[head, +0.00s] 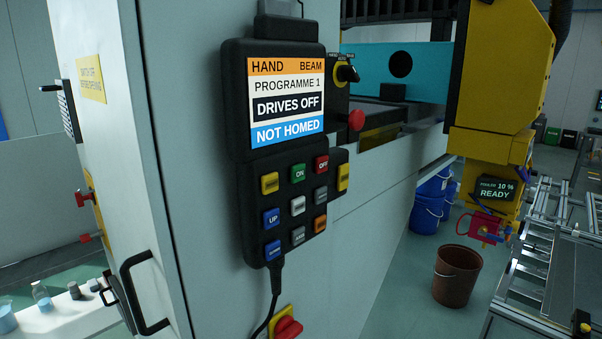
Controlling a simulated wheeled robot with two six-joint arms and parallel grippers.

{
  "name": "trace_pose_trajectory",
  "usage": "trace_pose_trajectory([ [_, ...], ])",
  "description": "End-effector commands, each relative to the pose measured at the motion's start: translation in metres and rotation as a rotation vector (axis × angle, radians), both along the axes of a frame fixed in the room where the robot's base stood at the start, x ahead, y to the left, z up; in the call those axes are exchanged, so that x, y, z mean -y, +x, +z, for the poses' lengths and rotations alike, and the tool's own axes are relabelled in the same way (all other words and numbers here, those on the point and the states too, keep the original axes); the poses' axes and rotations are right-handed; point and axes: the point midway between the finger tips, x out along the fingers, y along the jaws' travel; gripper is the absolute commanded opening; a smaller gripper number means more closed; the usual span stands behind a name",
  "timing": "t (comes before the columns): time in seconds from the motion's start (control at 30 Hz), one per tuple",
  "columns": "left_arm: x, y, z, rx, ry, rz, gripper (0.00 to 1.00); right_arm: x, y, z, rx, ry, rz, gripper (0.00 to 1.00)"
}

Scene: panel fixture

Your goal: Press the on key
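The green ON key (298,173) is in the top row of the keypad on a black hand pendant (236,150), which hangs on a grey cabinet side. A yellow key (269,183) is to its left and the red OFF key (321,165) to its right. The pendant screen (287,102) reads HAND, BEAM, PROGRAMME 1, DRIVES OFF and NOT HOMED. Neither of my grippers shows in the head view, and nothing covers the ON key.
A red rotary switch (287,328) is below. A cabinet handle (146,292) sticks out at lower left. A brown bucket (457,275) stands on the floor at right. Space before the keypad is clear.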

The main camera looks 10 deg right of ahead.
Motion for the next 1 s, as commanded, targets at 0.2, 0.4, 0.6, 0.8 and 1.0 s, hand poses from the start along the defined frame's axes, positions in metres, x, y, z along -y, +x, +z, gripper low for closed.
trace_pose_trajectory([
  [0.2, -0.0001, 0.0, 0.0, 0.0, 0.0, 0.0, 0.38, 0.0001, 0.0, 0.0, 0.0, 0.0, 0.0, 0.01],
  [0.4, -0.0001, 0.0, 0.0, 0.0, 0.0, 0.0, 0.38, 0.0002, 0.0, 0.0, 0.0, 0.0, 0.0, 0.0],
  [0.6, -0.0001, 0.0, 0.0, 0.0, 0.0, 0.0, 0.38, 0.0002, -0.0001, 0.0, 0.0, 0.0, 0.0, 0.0],
  [0.8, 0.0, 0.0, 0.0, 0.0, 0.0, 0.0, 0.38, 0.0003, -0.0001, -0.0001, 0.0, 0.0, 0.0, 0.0],
  [1.0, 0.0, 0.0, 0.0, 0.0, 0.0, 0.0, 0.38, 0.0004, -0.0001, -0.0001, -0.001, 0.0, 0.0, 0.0],
])
